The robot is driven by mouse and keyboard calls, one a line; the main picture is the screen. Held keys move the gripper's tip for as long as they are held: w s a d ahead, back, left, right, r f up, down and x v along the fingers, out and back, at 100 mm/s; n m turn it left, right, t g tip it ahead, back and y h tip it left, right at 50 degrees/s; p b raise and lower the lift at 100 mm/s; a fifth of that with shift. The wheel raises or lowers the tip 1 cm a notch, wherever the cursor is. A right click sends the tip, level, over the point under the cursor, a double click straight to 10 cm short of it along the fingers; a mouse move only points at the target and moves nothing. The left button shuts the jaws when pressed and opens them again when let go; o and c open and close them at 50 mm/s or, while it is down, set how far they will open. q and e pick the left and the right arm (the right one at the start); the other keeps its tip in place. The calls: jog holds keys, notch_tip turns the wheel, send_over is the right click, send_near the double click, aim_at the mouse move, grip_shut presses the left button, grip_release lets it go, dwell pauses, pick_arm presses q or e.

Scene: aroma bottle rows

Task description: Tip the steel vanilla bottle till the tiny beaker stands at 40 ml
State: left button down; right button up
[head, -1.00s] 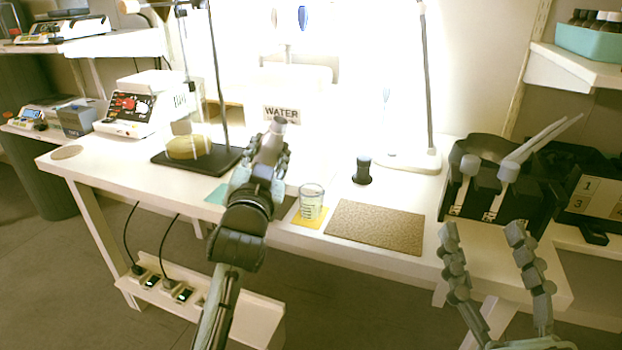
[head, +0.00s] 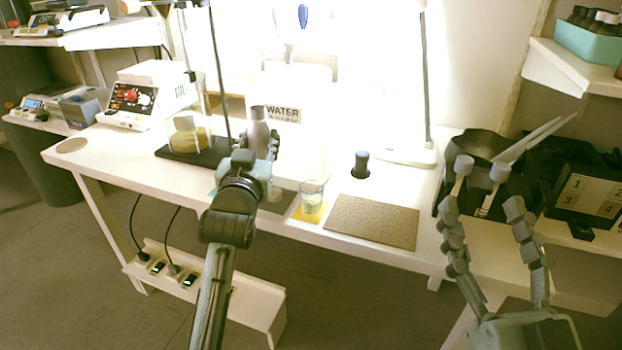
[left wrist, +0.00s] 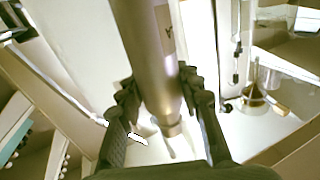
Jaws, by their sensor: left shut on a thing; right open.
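My left gripper (head: 256,162) is shut on the steel bottle (head: 258,128), held near upright above the table, left of the beaker. The bottle also shows between the fingers in the left wrist view (left wrist: 148,50). The tiny beaker (head: 312,193) is clear with printed marks and stands upright on a yellow pad (head: 308,218). It holds some pale liquid, but the level against its marks is too small to read. No stream shows between bottle and beaker. My right gripper (head: 481,207) is open and empty at the lower right, in front of the black holder.
A brown mat (head: 375,221) lies right of the beaker. A dark bottle (head: 361,165) stands behind it. A black stand (head: 190,158) with a yellowish rounded object is at the left. A lamp base (head: 405,155) and a black holder (head: 450,190) are at the right.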

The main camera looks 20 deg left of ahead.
pick_arm(q)
jog(key=shift+d+f+n, duration=0.4)
jog(key=shift+d+f, duration=0.15)
jog(key=shift+f, duration=0.15)
jog(key=shift+a+r, duration=0.35)
jog(key=shift+r, duration=0.05)
jog(key=a+r, duration=0.4)
jog(key=shift+a+r, duration=0.2)
jog(key=shift+r, duration=0.15)
jog(key=shift+s, duration=0.1)
